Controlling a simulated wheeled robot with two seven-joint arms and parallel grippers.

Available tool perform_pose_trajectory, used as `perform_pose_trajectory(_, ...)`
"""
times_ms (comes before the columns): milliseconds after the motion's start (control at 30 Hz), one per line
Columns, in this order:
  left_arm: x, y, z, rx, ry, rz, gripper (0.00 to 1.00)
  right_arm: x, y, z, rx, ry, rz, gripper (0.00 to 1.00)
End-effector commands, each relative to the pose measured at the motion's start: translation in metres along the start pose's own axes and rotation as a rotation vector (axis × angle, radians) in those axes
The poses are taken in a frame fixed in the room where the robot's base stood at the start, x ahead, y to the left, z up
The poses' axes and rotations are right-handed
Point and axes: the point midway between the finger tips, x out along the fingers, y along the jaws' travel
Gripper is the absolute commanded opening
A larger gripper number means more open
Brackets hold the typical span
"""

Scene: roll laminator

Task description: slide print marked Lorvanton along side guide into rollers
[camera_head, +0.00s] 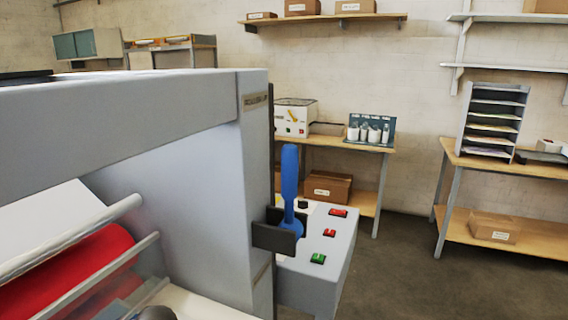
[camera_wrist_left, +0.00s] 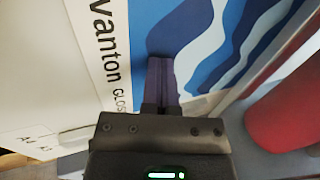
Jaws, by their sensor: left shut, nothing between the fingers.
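The print (camera_wrist_left: 115,50) fills much of the left wrist view. It is white with blue wave bands, and the letters "vanton" and "GLOSS" run along it. My left gripper (camera_wrist_left: 160,62) is shut and empty, with its fingertips over the print's blue area; I cannot tell whether they touch it. The red roller (camera_wrist_left: 288,108) is at the right of that view, beyond the print's edge. In the head view the red roller (camera_head: 90,268) lies behind pale rods at lower left. The side guide is not clearly seen. My right gripper is not in view.
The laminator's grey housing (camera_head: 190,165) fills the left of the head view. A blue lever (camera_head: 289,185) stands upright at its side, beside a control panel (camera_head: 325,270) with red and green buttons. Shelves and wooden benches (camera_head: 510,165) stand behind. The floor at right is clear.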

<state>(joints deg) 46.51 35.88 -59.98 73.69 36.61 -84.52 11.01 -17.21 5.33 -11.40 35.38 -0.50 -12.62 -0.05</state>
Motion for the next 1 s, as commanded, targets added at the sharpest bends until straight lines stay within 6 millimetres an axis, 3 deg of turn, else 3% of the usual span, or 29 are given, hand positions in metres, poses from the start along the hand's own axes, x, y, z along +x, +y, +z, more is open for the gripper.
perform_pose_trajectory(500, 0.002, -0.001, 0.001, 0.000, -0.002, 0.001, 0.00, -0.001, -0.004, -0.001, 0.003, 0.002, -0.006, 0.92)
perform_pose_trajectory(1000, 0.015, -0.038, -0.002, 0.000, 0.000, 0.000, 0.00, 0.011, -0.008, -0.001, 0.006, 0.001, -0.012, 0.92)
